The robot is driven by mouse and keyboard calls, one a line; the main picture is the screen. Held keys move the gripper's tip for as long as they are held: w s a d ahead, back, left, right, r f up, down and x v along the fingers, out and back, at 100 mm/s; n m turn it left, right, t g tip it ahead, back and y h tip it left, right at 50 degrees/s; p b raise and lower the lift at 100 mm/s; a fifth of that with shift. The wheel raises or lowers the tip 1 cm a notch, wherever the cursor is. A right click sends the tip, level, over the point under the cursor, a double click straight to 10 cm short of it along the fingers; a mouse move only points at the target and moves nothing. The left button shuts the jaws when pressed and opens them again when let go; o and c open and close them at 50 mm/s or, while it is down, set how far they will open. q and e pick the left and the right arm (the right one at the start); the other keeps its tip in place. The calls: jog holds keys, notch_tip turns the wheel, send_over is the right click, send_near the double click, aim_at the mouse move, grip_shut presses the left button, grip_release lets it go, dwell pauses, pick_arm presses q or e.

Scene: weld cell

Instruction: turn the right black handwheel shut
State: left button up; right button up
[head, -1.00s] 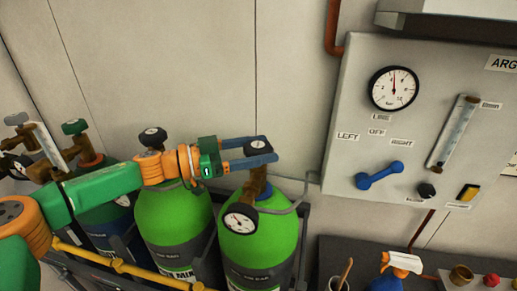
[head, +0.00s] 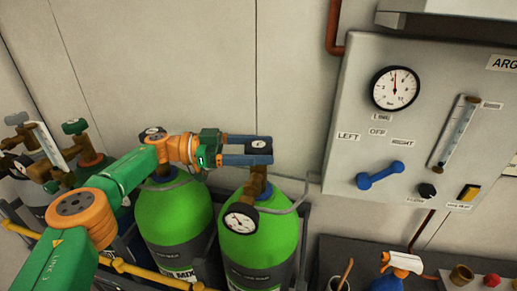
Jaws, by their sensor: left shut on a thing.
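The right black handwheel (head: 259,145) sits on the brass valve (head: 257,183) on top of the right green cylinder (head: 262,238). My left gripper (head: 256,149) comes in from the left and is shut on this handwheel, with its blue fingers on either side of it. A round gauge (head: 240,221) hangs from the valve. Another black handwheel (head: 153,135) on the left green cylinder (head: 175,217) is partly hidden behind my left arm. My right gripper is out of view.
A grey panel at right carries a line gauge (head: 394,88), a blue lever (head: 380,174) and a flow tube (head: 455,135). A yellow rail (head: 145,271) runs in front of the cylinders. A bench below the panel holds a spray bottle (head: 401,264) and a cup.

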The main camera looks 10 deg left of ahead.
pick_arm(q)
jog(key=shift+r, duration=0.1)
jog(key=o, duration=1.3)
notch_tip(320, 180, up, 2)
jog(key=b, duration=0.2)
jog(key=shift+r+b, duration=0.15)
jog(key=shift+b, duration=0.15)
jog(key=s+d+r+b, duration=0.1)
jog(key=s+r+b, duration=0.1)
jog(key=s+r, duration=0.1)
jog(key=s+d+r+b, duration=0.1)
jog(key=s+r+b, duration=0.1)
jog(key=s+r, duration=0.2)
jog(key=s+d+r+b, duration=0.1)
jog(key=s+r+b, duration=0.2)
jog(key=s, duration=0.3)
jog(key=shift+s+r, duration=0.35)
